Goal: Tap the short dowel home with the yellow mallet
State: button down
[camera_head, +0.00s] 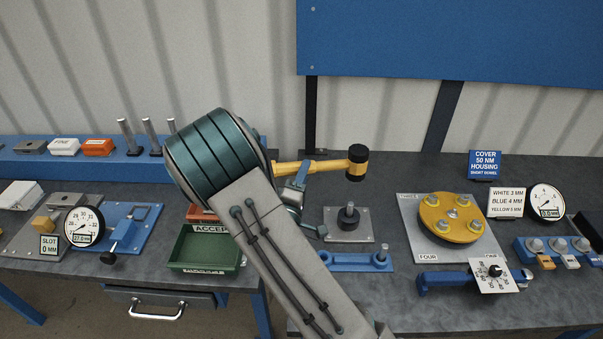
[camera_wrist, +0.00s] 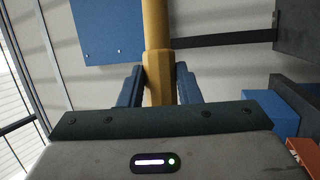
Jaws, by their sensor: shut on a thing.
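The yellow mallet (camera_head: 325,166) is held roughly level above the bench, its black-ended head (camera_head: 357,162) at the right. My gripper (camera_head: 299,178) is shut on its handle; in the wrist view the handle (camera_wrist: 156,35) stands between the two blue fingers. The head is outside the wrist view. A sign (camera_head: 485,165) reading "COVER 50 NM HOUSING SHORT DOWEL" stands behind a round yellow cover (camera_head: 432,222) with several bolts, on a grey plate (camera_head: 413,240). I cannot make out which small part is the short dowel. The mallet is apart from the cover.
A grey plate with a black knob (camera_head: 348,216) lies below the mallet head, with a blue bar fixture (camera_head: 345,262) in front of it. A blue torque wrench (camera_head: 448,280) lies before the cover. Gauges stand at both sides. A green tray (camera_head: 205,249) is left of my arm.

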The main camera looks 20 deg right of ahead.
notch_tip(320, 180, down, 6)
jog(key=b, duration=0.7)
dwell(0.4)
jog(key=shift+s, duration=0.1)
jog(key=shift+r, duration=0.7)
dwell(0.5)
